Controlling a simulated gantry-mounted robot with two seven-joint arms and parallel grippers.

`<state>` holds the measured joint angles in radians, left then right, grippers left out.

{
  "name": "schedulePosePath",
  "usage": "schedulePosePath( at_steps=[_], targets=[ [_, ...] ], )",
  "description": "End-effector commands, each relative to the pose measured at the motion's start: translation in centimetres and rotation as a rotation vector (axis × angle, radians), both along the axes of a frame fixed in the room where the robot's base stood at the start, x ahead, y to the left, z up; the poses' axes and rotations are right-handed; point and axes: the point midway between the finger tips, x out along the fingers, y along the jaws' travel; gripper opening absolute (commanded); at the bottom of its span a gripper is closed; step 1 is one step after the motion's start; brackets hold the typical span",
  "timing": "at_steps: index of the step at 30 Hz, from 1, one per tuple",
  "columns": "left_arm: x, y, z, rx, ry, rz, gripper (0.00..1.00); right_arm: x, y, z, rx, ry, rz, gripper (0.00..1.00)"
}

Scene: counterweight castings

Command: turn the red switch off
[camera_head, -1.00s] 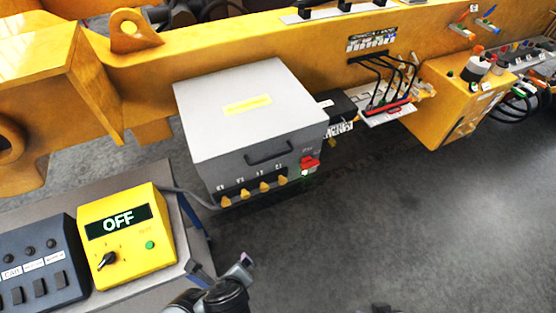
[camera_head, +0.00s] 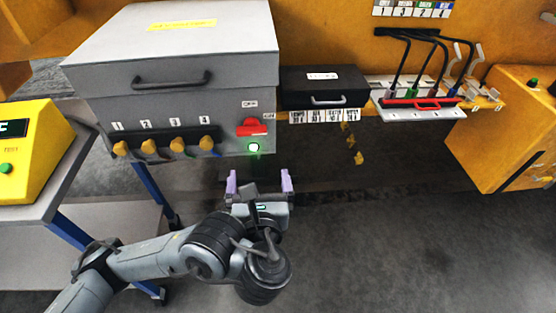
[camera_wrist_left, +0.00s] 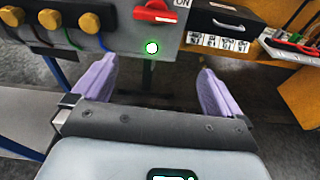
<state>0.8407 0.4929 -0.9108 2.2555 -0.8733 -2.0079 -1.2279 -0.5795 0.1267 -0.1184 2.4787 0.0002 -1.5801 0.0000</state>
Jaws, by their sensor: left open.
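The red switch (camera_head: 252,128) is a red rotary handle on the front of a large grey box (camera_head: 190,60), near its lower right corner. A small label sits above it and another to its right. A green light (camera_head: 254,147) glows just below it. The switch also shows at the top of the left wrist view (camera_wrist_left: 155,11), with an "ON" label to its right. My left gripper (camera_head: 260,184) is open and empty, a little below the switch and apart from it. Its purple fingers (camera_wrist_left: 158,90) point toward the box. My right gripper is not in view.
Several yellow knobs (camera_head: 177,145) with cables line the box front, left of the switch. A yellow tester (camera_head: 30,150) sits at left. Open floor lies below right.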

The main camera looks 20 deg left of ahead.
Motion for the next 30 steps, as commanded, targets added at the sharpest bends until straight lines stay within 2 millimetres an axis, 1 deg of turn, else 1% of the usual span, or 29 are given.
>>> schedulePosePath(
  at_steps=[1, 3, 6, 10, 14, 17, 20, 30],
  targets=[
    [0.4, 0.2, -1.2, 0.010, -0.039, 0.003, 1.00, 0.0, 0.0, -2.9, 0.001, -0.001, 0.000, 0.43],
    [0.8, 0.4, -0.9, 0.019, -0.079, 0.006, 1.00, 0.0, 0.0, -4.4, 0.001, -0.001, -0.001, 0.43],
    [1.1, 0.6, -0.2, 0.025, -0.129, 0.010, 1.00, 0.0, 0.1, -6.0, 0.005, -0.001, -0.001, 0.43],
    [1.3, 0.8, 0.7, 0.025, -0.171, 0.013, 1.00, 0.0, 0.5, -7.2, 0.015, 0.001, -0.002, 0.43],
    [1.7, 0.9, 1.1, 0.025, -0.188, 0.014, 1.00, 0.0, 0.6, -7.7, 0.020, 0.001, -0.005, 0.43],
    [2.4, 1.2, 1.2, 0.025, -0.191, 0.016, 1.00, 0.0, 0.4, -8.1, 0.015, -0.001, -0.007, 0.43],
    [3.6, 1.7, 1.1, 0.024, -0.192, 0.018, 1.00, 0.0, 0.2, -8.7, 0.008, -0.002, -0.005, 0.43],
    [8.7, 3.6, 1.0, 0.025, -0.191, 0.017, 1.00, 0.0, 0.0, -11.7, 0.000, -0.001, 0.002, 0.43]
  ],
)
